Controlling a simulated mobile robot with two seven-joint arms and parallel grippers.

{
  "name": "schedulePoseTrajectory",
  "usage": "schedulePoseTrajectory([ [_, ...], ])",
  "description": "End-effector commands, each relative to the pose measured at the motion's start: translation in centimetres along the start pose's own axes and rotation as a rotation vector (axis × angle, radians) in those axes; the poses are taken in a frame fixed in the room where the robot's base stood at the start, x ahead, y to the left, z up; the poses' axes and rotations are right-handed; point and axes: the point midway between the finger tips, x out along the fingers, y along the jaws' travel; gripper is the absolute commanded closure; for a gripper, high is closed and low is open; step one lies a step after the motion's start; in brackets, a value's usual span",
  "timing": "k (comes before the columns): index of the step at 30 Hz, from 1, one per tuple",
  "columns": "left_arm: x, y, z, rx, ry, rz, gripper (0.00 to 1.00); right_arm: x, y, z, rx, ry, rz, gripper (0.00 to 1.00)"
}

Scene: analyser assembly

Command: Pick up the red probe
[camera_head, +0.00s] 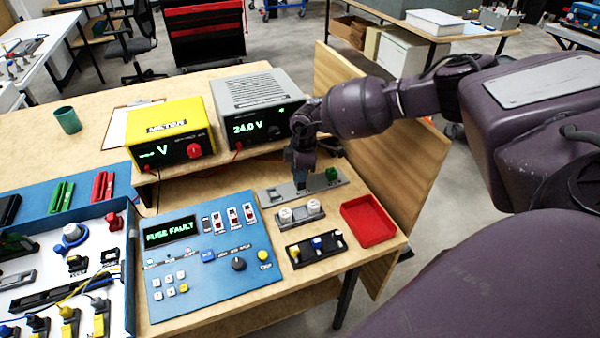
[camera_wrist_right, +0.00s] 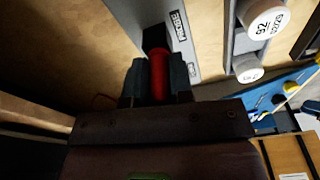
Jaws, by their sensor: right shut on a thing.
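My right gripper (camera_head: 302,178) points down over the grey probe holder (camera_head: 272,195) on the bench. In the right wrist view the red probe (camera_wrist_right: 159,74) is between the two fingers (camera_wrist_right: 158,82), which are shut on it. The probe's far end is close to the dark socket of the holder (camera_wrist_right: 187,60), marked PROBE; I cannot tell whether it is still seated. In the head view the gripper hides the red probe. My left gripper is not in view.
A green piece (camera_head: 332,175) stands on the holder's right end. The grey 24.0 V supply (camera_head: 250,100) and yellow meter (camera_head: 170,130) stand behind. The blue FUSE FAULT panel (camera_head: 205,260), a white-capped rack (camera_head: 300,213) and red tray (camera_head: 368,222) are in front.

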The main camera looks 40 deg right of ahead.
Motion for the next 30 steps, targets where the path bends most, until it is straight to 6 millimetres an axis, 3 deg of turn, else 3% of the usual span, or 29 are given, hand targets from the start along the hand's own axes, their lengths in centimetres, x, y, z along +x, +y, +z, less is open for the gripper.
schedulePoseTrajectory([
  [8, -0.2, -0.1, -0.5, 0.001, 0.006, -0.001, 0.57, -1.6, 0.1, -0.2, 0.0, 0.001, 0.002, 1.0],
  [24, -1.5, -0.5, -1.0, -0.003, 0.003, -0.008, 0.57, -14.2, 0.1, -1.7, 0.0, 0.002, 0.004, 1.0],
  [30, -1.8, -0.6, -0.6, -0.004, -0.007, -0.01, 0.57, -17.8, 0.0, -2.1, 0.0, 0.001, 0.003, 1.0],
])
